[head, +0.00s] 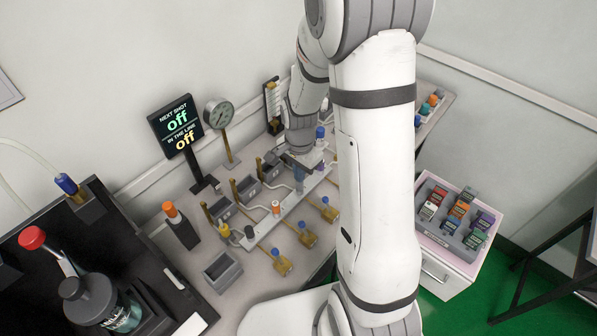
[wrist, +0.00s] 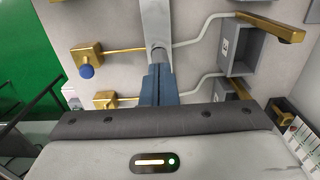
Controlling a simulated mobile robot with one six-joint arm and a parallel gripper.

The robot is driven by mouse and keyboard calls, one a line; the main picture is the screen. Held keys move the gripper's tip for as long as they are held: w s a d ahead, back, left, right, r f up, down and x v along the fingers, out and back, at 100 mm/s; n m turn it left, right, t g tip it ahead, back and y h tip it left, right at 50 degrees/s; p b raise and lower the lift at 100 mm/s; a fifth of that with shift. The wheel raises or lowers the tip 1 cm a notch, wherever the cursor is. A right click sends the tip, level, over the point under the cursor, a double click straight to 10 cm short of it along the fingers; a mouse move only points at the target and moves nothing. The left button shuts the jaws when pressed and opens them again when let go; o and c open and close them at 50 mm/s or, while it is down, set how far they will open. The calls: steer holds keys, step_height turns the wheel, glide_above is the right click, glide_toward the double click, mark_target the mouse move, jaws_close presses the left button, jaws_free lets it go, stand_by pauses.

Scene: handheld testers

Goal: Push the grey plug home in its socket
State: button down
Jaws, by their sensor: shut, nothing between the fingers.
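My gripper (head: 299,187) is shut and empty, pointing down over the pale strip (head: 262,232) on the bench. In the wrist view its blue-grey fingers (wrist: 158,70) are together. A round grey piece, seemingly the grey plug (wrist: 158,53), shows right at the fingertips on the grey strip. I cannot tell whether the fingers touch it or how deep it sits. The fingers hide part of it and its socket. In the head view I cannot make it out under the gripper. A dark grey capped piece (head: 249,231) stands at the strip's near left end.
An orange-topped piece (head: 276,207) stands on the strip. Grey boxes (head: 247,188) line its far side and brass fittings (head: 308,239) its near side. A gauge (head: 219,113) and a display reading "off" (head: 175,124) stand behind. An open grey tray (head: 222,271) lies at the front left.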

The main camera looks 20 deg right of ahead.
steer(key=shift+s+f, duration=0.15)
stand_by(0.4)
steer(key=shift+r+p, duration=1.15)
steer(key=shift+r, duration=0.65)
step_height(320, 180, up, 7)
steer(key=s+r+n+t, duration=0.2)
steer(key=s+r+n, duration=0.9)
steer(key=s, duration=0.4)
steer(key=shift+s+r+t, duration=0.4)
steer(key=shift+r, duration=0.05)
